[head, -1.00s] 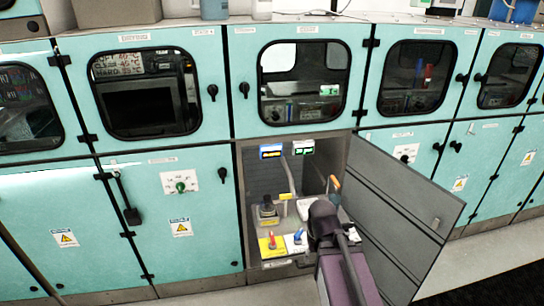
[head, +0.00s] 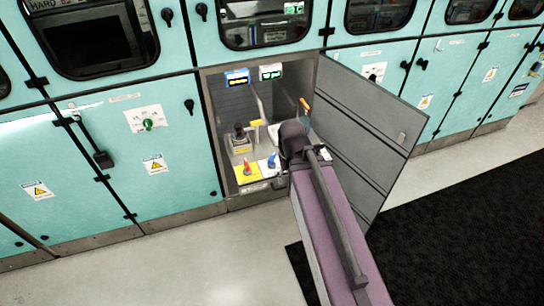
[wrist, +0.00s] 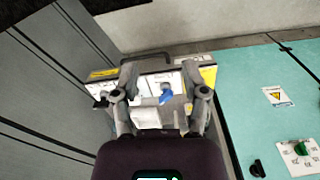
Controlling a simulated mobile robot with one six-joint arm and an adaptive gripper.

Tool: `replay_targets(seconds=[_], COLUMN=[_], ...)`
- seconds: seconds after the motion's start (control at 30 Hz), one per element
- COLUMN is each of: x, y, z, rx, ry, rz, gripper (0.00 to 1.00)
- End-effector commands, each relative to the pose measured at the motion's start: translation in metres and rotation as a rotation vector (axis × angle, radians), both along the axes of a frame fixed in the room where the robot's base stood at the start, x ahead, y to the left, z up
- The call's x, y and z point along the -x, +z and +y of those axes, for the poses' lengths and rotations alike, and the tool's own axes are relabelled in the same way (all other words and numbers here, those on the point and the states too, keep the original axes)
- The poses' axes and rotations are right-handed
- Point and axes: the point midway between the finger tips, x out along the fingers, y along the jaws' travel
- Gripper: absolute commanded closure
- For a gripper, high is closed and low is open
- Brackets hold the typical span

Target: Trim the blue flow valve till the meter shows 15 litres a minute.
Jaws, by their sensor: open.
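The blue flow valve (head: 273,161) is a small blue handle on a white plate at the front of the open cabinet bay, right of a red handle (head: 246,168) on a yellow plate. In the wrist view the blue handle (wrist: 166,95) shows between the two fingers of my gripper (wrist: 160,76). My gripper is open, and I cannot tell its distance from the handle.
The grey bay door (head: 362,130) stands open on the right, close beside my arm. A dark-topped fixture (head: 239,132) and an orange-tipped lever (head: 305,104) stand inside the bay. Teal cabinets (head: 180,180) flank it. The floor in front is clear, with a black mat (head: 455,210).

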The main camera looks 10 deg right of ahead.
Motion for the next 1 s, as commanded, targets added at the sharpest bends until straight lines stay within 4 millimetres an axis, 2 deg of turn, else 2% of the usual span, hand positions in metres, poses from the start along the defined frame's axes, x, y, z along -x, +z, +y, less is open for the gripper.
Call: replay_targets(seconds=[0.1, 0.23, 0.27, 0.43, 0.57, 0.8, 0.9, 1.0], x=[0.0, -0.003, -0.005, -0.034, -0.074, -0.167, -0.201, -0.227], y=[0.0, -0.001, -0.001, -0.005, -0.011, -0.024, -0.028, -0.031], z=[0.0, 0.0, 0.0, 0.0, 0.001, 0.002, 0.003, 0.004], rx=[0.0, 0.0, 0.0, 0.0, 0.0, 0.0, -0.001, -0.001], ry=[0.0, 0.007, 0.013, 0.09, 0.21, 0.513, 0.634, 0.73], rz=[0.0, 0.0, 0.0, 0.0, 0.0, 0.0, 0.0, 0.0], gripper=[0.43, 0.04, 0.0, 0.0, 0.0, 0.0, 0.0, 0.0])
